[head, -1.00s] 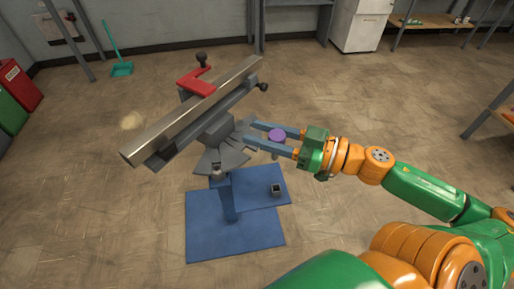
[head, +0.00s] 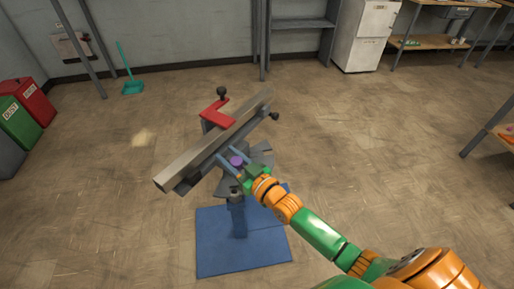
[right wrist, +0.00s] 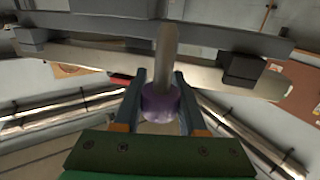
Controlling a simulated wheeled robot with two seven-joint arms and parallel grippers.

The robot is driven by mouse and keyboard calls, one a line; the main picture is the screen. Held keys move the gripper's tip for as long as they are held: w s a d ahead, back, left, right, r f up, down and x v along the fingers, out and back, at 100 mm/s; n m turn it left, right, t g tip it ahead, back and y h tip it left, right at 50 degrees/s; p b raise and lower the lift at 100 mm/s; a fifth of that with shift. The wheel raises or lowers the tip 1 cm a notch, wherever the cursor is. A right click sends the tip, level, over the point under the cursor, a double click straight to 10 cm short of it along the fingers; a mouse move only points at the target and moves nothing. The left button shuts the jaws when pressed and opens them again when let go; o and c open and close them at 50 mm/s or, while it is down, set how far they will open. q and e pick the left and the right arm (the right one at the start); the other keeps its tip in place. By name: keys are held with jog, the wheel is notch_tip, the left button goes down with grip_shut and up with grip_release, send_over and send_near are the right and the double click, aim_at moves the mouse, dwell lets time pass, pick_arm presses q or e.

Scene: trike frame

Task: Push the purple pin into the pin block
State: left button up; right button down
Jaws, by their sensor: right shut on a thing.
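The purple pin (head: 237,161) is between the fingers of my right gripper (head: 227,154), which is shut on it beside the stand's long metal beam (head: 205,148). In the right wrist view the pin's purple head (right wrist: 160,103) sits between the two fingers. Its grey shaft (right wrist: 167,52) runs up in the picture, across the stand's grey parts. I cannot tell whether the shaft touches them. I cannot clearly make out the pin block; the small dark block on the blue stand is hidden now, apparently by my right arm. My left gripper is not in view.
A red bracket (head: 218,112) with dark knobs sits at the beam's far side. The stand has a blue base (head: 225,255) on the floor. Floor around the stand is clear.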

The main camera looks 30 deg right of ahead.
jog(key=shift+w+a+r, duration=0.1)
jog(key=shift+w+a, duration=0.15)
jog(key=shift+a, duration=0.6)
jog(key=b, duration=0.5)
send_over(227, 183)
notch_tip(227, 183, down, 6)
jog(key=shift+f, duration=0.1)
jog(key=shift+s+p, duration=0.1)
jog(key=shift+p, duration=0.2)
dwell(0.7)
jog(key=shift+f+b, duration=2.05)
jog(key=shift+f, duration=0.1)
